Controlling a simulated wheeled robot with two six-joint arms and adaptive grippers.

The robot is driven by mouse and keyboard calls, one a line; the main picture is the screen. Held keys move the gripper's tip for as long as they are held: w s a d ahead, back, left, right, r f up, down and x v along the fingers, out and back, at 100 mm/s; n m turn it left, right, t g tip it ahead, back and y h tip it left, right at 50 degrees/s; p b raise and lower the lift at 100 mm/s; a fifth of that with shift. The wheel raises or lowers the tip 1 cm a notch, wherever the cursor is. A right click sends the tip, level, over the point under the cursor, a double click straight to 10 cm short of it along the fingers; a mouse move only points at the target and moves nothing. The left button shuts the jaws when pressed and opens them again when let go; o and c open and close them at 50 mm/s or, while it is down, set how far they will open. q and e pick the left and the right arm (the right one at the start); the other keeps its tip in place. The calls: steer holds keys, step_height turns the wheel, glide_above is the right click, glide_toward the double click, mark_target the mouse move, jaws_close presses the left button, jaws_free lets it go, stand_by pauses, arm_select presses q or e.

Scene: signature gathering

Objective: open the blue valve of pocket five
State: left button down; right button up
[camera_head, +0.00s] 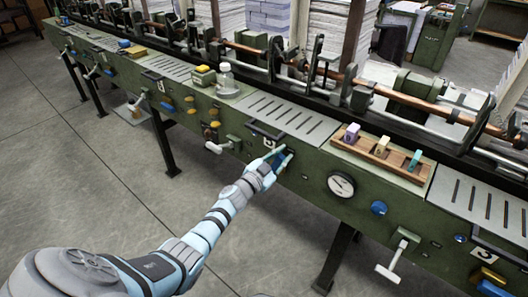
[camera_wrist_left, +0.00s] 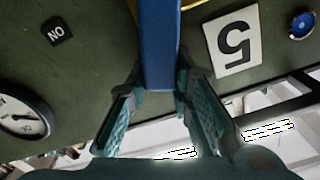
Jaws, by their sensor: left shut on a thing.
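My left gripper (camera_head: 278,159) is at the front of the green machine (camera_head: 306,180), just below a dark handle and a small white number plate (camera_head: 268,142). In the left wrist view, the blue valve (camera_wrist_left: 160,45) shows as a long blue bar. Its end lies between the two fingers of my left gripper (camera_wrist_left: 162,84), which are closed on it. A white plate with a black 5 (camera_wrist_left: 233,38) is beside the bar, turned upside down in that view. In the head view, the fingers and wrist hide most of the valve. My right gripper is not in view.
Right of the gripper are a round gauge (camera_head: 341,184), a blue knob (camera_head: 379,208) and a white T-handle (camera_head: 398,255). Another white handle (camera_head: 219,146) juts out to the left. A wooden rack (camera_head: 404,167) with coloured blocks and a clear bottle (camera_head: 226,82) stand on top.

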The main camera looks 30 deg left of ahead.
mark_target(298, 173)
arm_select(q)
steer(key=d+f+m+b, duration=0.1)
steer(key=m, duration=0.1)
steer(key=d+f+m, duration=0.1)
steer(key=m, duration=0.1)
steer(key=shift+s+d+m+b, duration=0.2)
steer(key=shift+d+m+b, duration=0.15)
steer(key=shift+m+b, duration=0.05)
steer(key=f+m+b, duration=0.1)
steer(key=d+f+m+b, duration=0.1)
steer(key=m, duration=0.1)
steer(key=shift+s+d+f+m, duration=0.1)
steer(key=shift+d+f+m, duration=0.1)
steer(key=shift+m, duration=0.1)
steer(key=f+m+b, duration=0.2)
steer(key=m, duration=0.1)
steer(key=shift+d+b, duration=0.3)
steer(key=shift+b, duration=0.05)
steer(key=shift+f+m+b, duration=0.55)
steer(key=shift+m+b, duration=0.1)
steer(key=shift+m, duration=0.35)
steer(key=c, duration=1.5)
jaws_free()
steer(key=shift+s, duration=0.1)
steer(key=shift+c, duration=0.2)
steer(key=shift+o, duration=0.7)
